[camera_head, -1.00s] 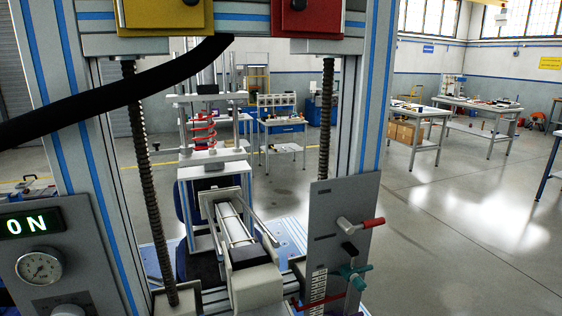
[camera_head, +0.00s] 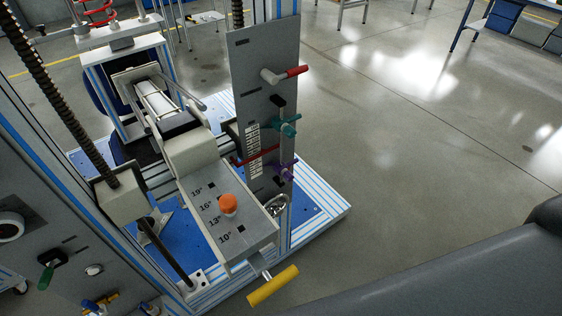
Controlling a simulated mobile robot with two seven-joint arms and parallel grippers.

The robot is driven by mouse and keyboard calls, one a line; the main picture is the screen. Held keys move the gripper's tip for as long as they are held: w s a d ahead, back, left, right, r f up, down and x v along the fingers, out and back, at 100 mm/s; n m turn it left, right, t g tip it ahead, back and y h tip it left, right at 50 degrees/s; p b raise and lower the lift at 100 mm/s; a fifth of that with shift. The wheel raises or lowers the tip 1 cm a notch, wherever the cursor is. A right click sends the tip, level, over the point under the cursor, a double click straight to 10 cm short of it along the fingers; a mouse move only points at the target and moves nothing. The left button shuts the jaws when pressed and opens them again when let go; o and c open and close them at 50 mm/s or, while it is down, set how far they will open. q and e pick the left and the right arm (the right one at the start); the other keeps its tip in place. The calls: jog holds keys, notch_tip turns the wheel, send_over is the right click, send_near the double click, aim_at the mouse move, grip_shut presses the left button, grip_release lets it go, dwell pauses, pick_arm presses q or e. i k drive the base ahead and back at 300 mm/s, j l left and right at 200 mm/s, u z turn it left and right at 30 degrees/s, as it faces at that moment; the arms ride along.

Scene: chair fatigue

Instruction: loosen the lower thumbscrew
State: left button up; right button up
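On the right side of the test rig is an upright grey plate (camera_head: 263,60). A teal thumbscrew (camera_head: 288,125) sits on its right edge. Below it is a purple thumbscrew (camera_head: 286,170), the lower of the two. No gripper shows in the head view, and nothing touches either thumbscrew. I cannot tell how tight they are.
A red-handled lever (camera_head: 290,72) sits above the thumbscrews. An angle-marked box with an orange knob (camera_head: 229,204) and a yellow handle (camera_head: 273,287) stand lower left. Open floor (camera_head: 400,130) lies right. A dark grey rounded shape fills the lower right corner.

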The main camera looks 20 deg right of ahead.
aim_at(288, 176)
jog(key=i+l+u, duration=0.2)
jog(key=l, duration=0.75)
jog(key=l+u, duration=0.2)
jog(key=l, duration=0.7)
jog(key=l+u, duration=0.2)
jog(key=l, duration=0.75)
jog(key=k+l+u, duration=0.2)
jog(key=l, duration=0.7)
jog(key=i+l, duration=0.05)
